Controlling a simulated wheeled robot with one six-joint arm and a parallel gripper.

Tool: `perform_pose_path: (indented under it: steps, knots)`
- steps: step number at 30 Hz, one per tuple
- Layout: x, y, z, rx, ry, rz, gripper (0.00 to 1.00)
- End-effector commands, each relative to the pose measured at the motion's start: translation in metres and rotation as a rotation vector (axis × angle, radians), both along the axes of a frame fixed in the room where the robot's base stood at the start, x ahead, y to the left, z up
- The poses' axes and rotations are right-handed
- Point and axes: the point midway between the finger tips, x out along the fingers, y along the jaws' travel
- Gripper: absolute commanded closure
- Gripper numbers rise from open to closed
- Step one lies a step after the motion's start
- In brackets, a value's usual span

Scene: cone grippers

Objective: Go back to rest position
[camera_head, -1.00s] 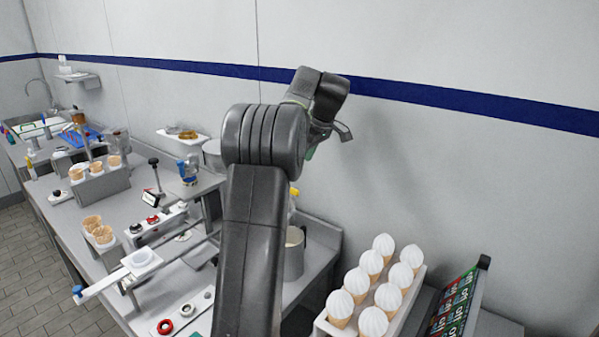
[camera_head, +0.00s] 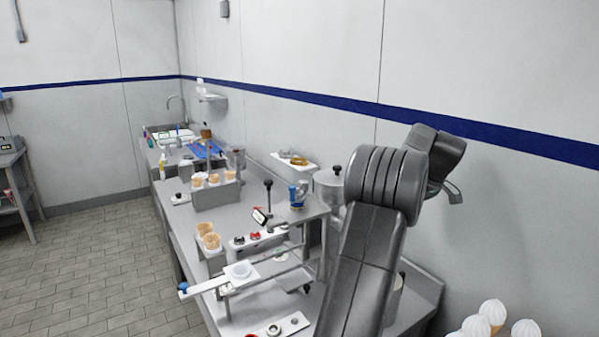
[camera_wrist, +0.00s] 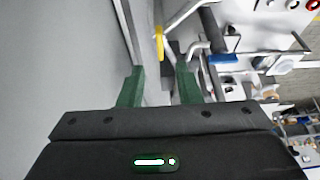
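My gripper shows in the wrist view (camera_wrist: 160,88), with its two green fingers apart and nothing between them. It points toward the strip along the wall beside the worktable. In the head view my dark grey arm rises at the right of the worktable (camera_head: 222,215), bent at the elbow. The fingertips are mostly hidden there behind the arm, and only a grey end part shows against the wall.
White-topped cones (camera_head: 492,312) stand at the lower right. A holder with cones (camera_head: 215,190) and a metal pot (camera_head: 328,190) stand on the worktable. A sink (camera_head: 172,135) lies at the far end. The tiled floor (camera_head: 90,255) at left is clear.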

Motion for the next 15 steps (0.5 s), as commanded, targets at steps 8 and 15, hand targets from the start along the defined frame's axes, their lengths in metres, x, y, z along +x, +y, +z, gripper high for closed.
perform_pose_path:
  steps: [8,15]
  knots:
    - [0.017,0.011,-0.048,0.002,0.002,0.002,0.69]
    - [0.025,0.016,-0.072,0.001,0.001,-0.001,0.69]
